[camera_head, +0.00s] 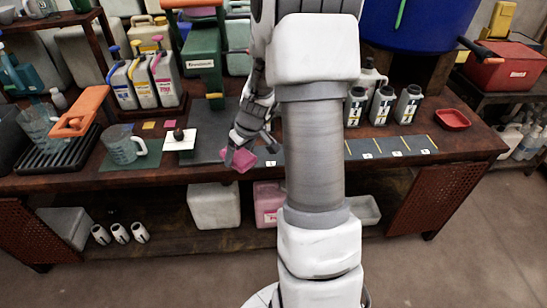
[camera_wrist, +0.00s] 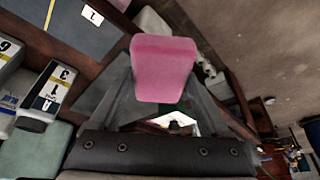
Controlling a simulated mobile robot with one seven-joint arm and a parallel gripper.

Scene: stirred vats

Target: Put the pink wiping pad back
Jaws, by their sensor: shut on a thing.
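The pink wiping pad (camera_head: 243,160) is held between the fingertips of my gripper (camera_head: 233,152). In the head view it overlaps the front edge of the workbench, left of my arm; its exact height over the bench is hard to tell. In the wrist view the pad (camera_wrist: 163,68) is clamped between the two grey fingers of my gripper (camera_wrist: 163,88), tilted slightly. A small yellow square (camera_head: 148,125) and a small pink square (camera_head: 169,124) lie on the bench behind the glass jug; I cannot tell if they are pads or markings.
A glass jug (camera_head: 123,145) stands at the left, beside a white board (camera_head: 180,140) with a dark knob. A green stand (camera_head: 203,60) rises behind. Several labelled bottles (camera_head: 382,104) and a red tray (camera_head: 452,119) are at the right. The dark mat (camera_head: 207,145) is partly bare.

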